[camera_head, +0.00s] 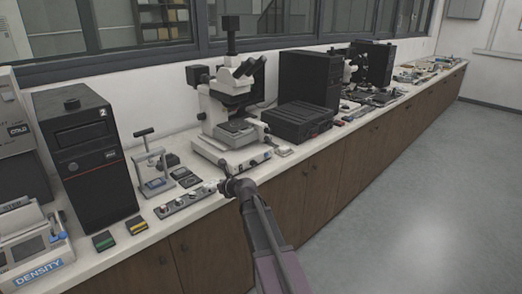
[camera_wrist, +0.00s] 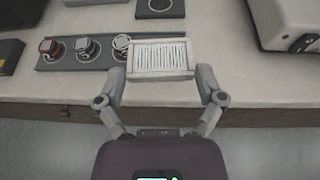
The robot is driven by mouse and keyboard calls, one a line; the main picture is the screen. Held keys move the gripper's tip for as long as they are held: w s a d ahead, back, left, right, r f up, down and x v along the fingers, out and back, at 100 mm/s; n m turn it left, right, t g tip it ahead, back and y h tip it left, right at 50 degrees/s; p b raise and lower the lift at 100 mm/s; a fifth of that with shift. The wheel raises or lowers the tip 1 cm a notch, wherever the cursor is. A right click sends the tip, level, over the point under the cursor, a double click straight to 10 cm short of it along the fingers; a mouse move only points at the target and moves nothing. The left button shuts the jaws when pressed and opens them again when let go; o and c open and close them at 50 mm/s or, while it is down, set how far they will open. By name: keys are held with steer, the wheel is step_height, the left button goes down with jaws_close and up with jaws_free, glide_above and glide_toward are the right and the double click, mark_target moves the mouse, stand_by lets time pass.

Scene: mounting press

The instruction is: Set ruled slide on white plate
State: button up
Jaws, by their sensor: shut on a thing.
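The ruled slide (camera_wrist: 160,58) is a pale framed rectangle with several thin dark upright lines. It sits between the two fingers of my gripper (camera_wrist: 165,73) in the wrist view. The fingers are shut on its left and right sides. The slide is over the front part of the bench; its height above the bench is hard to tell. In the head view my gripper (camera_head: 227,187) is at the bench's front edge, by the right end of the knob strip; the slide is too small to make out there. I cannot pick out the white plate with certainty.
A strip with several knobs (camera_wrist: 85,51) lies just left of the slide. A dark square with a ring (camera_wrist: 160,8) lies beyond it. The microscope (camera_head: 232,110) stands behind my gripper. A small hand press (camera_head: 155,185) and black tower (camera_head: 85,150) stand to the left.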

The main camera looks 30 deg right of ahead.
step_height(320, 180, up, 10)
steer(key=p, duration=0.9)
steer(key=shift+p, duration=0.4)
